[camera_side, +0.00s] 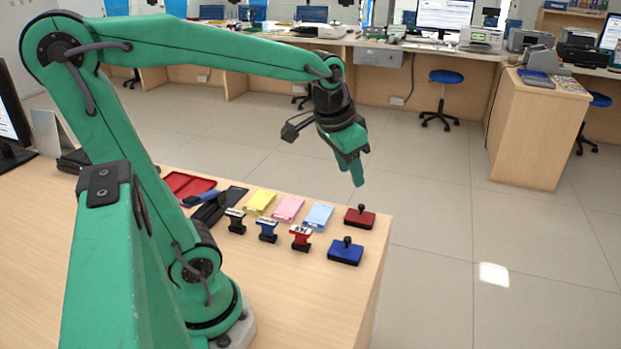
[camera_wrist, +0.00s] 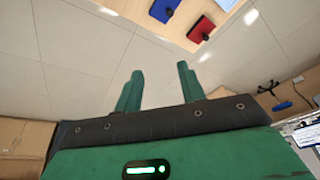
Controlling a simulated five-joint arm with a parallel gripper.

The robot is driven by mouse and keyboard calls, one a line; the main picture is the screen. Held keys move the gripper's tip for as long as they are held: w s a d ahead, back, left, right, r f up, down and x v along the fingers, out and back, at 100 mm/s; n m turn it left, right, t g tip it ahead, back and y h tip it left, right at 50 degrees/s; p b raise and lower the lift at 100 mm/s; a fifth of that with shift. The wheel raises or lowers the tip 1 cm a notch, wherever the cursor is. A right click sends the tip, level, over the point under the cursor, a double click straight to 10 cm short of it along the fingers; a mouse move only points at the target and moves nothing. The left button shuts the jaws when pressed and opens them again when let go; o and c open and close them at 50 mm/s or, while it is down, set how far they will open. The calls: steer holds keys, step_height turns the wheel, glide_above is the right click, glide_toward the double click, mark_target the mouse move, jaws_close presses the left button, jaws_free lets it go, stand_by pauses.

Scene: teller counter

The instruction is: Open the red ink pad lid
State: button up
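The red ink pad (camera_side: 360,217) lies near the right edge of the counter (camera_side: 310,300), with a dark knob on top. Its lid looks shut. In the wrist view the red pad (camera_wrist: 201,30) is near the top edge, right of centre. My gripper (camera_side: 357,178) hangs in the air above the red pad, apart from it. In the wrist view my gripper (camera_wrist: 158,70) has its two green fingers spread, with nothing between them.
A blue ink pad (camera_side: 346,253) lies in front of the red one. To the left are a red-handled stamp (camera_side: 301,237), a blue stamp (camera_side: 267,230), a black stamp (camera_side: 235,221) and yellow, pink and light blue pads. The counter's right edge drops to the floor.

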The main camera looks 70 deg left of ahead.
steer(key=w+a+f+g, duration=0.2)
steer(key=w+a+f, duration=0.3)
steer(key=w+a, duration=0.25)
steer(key=g, duration=0.2)
glide_above(362, 205)
steer(key=shift+h, duration=0.3)
step_height(362, 205, down, 9)
steer(key=shift+s+r, duration=0.1)
steer(key=shift+f, duration=3.9)
jaws_close()
